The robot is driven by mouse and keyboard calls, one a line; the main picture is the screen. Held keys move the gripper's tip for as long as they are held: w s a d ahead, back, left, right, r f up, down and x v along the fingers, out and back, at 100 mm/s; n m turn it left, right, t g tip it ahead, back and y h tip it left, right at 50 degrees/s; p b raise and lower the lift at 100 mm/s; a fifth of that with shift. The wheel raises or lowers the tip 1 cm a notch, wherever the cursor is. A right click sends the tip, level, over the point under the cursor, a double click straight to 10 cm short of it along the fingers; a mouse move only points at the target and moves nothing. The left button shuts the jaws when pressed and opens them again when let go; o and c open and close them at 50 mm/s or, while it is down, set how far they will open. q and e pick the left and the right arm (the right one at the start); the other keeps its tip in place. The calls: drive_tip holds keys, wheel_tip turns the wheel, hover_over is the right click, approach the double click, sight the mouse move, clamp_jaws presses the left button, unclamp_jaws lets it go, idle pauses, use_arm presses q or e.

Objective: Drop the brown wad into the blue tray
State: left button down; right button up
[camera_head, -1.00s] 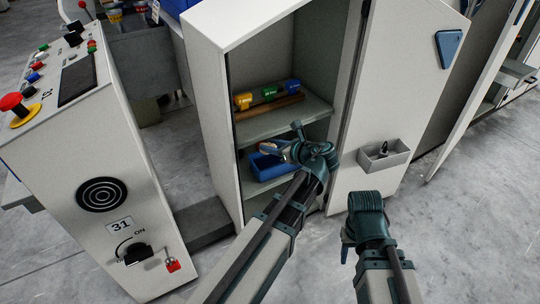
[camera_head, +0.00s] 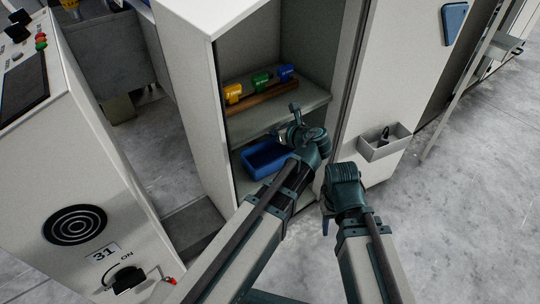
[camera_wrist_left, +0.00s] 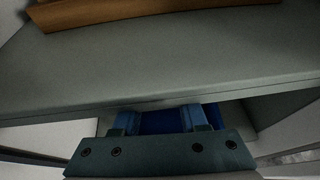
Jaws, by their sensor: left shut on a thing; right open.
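The blue tray (camera_head: 266,168) stands on the lower shelf of the open cabinet, and part of its blue shows between my left fingers in the left wrist view (camera_wrist_left: 165,122). My left gripper (camera_head: 285,124) is at the cabinet opening, in front of the tray's far right end and below the upper shelf's edge. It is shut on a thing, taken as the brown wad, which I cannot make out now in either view. My right gripper (camera_head: 326,222) is open, low outside the cabinet, pointing down.
The upper shelf (camera_head: 260,121) holds a brown bar and yellow, green and blue pieces; its edge lies close above my left gripper. The open cabinet door (camera_head: 395,90) carries a grey bin (camera_head: 385,148). A control console (camera_head: 75,170) stands at left.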

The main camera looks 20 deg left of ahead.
use_arm(q)
drive_tip(key=shift+f, duration=0.1)
use_arm(e)
drive_tip(key=shift+f, duration=0.1)
use_arm(q)
wheel_tip(320, 180, down, 6)
drive_tip(key=b, duration=0.6)
use_arm(e)
wheel_tip(320, 180, down, 6)
drive_tip(key=shift+r, duration=0.1)
use_arm(q)
drive_tip(key=shift+c, duration=1.8)
unclamp_jaws()
